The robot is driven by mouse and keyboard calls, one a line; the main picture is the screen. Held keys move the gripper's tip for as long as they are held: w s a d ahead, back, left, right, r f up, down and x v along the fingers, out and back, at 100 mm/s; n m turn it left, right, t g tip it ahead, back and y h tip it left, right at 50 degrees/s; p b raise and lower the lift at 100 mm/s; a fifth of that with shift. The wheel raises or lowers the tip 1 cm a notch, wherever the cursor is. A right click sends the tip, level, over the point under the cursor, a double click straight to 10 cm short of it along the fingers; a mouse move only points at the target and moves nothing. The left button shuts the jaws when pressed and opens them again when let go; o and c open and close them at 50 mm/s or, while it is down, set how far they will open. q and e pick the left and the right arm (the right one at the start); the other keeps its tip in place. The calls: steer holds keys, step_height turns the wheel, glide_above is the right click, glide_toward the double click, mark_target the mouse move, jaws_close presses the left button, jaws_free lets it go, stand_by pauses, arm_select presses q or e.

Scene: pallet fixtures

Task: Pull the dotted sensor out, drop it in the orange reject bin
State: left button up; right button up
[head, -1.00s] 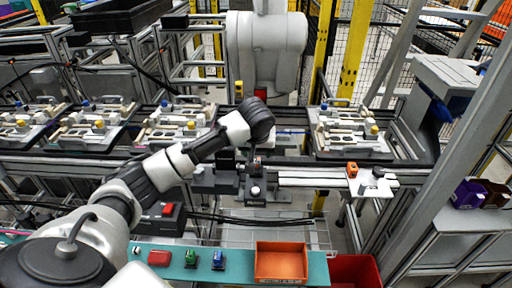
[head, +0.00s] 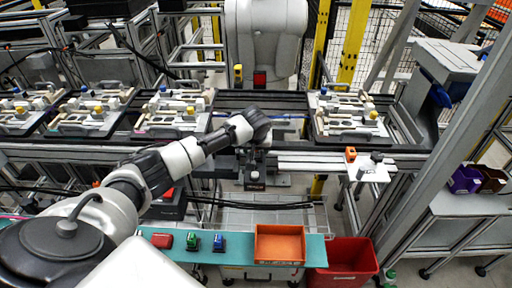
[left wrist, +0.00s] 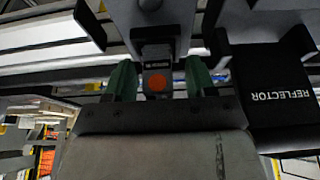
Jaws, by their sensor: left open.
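A small dark grey sensor with an orange-red dot (left wrist: 157,83) sits in a dark holder in the left wrist view. The green fingertips of my left gripper (left wrist: 160,80) are on either side of it, open, with visible gaps. In the head view my left gripper (head: 255,155) points down at the dark fixture (head: 254,181) at the front of the line; the wrist largely hides the sensor there. The orange bin (head: 280,229) is an open, empty-looking tray on the teal shelf, nearer to me. My right gripper is not in view.
A dark block marked REFLECTOR (left wrist: 285,95) stands right beside the gripper in the wrist view. On the teal shelf (head: 240,260) are red, green and blue items. A red bin (head: 345,278) stands right of the shelf. Pallets with fixtures (head: 350,135) line the conveyor behind.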

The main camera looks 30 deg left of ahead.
arm_select(q)
steer(key=c, duration=0.4)
steer(key=o, duration=0.4)
